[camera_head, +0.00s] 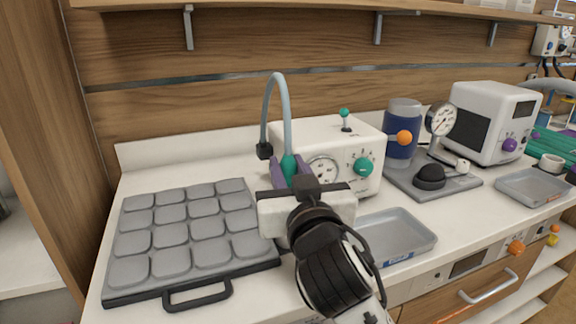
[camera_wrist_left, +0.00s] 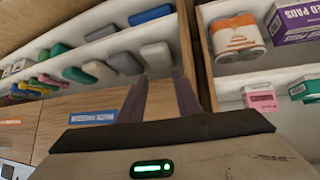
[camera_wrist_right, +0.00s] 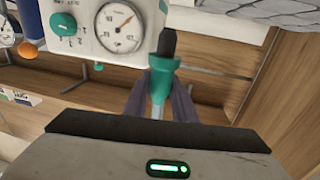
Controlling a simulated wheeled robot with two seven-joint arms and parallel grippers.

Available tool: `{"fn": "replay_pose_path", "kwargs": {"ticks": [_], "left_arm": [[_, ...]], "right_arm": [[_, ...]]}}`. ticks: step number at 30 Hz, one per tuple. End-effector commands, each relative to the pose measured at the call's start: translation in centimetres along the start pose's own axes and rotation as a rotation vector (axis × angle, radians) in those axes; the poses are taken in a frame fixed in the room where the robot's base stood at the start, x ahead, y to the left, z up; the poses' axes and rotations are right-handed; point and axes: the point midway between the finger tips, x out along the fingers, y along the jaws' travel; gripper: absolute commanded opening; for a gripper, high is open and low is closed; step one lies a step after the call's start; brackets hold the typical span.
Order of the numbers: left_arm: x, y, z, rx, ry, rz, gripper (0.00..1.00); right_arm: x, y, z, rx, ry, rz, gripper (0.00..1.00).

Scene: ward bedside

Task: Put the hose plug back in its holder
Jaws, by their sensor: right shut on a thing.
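My right gripper (camera_head: 290,168) is in front of the white machine (camera_head: 310,134) in the head view. It is shut on the green hose plug (camera_head: 288,167). In the right wrist view the plug (camera_wrist_right: 164,66) sits between the fingers, with its dark tip clear of them. A grey-blue hose (camera_head: 277,80) arches up from the plug and comes down at a black block (camera_head: 264,150) by the machine's left side. I cannot tell whether this block is the holder. My left gripper (camera_wrist_left: 160,92) is open and empty in the left wrist view, out of the head view.
A black-framed tray of grey pads (camera_head: 185,235) fills the counter's left side. A shallow grey tray (camera_head: 395,235) lies right of my right gripper. A gauge stand (camera_head: 432,180) and blue canister (camera_head: 402,135) stand further right. My left gripper faces stocked shelves (camera_wrist_left: 245,85).

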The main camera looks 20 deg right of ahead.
Motion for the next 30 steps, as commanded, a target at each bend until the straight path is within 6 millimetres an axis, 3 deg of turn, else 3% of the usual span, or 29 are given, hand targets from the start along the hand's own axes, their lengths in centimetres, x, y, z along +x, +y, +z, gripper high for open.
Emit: {"fn": "replay_pose_path", "kwargs": {"ticks": [9,16,30], "left_arm": [[1.2,-0.1,1.1,0.001,0.001,0.0,0.31],[1.3,-0.1,1.2,0.001,0.001,0.001,0.31],[1.0,0.0,0.9,0.001,0.001,0.002,0.31]], "right_arm": [[0.0,0.0,2.2,0.001,-0.001,0.0,0.03],[-0.1,0.0,2.6,0.002,0.001,-0.001,0.03],[-3.3,0.6,2.6,0.002,-0.001,-0.002,0.03]]}}
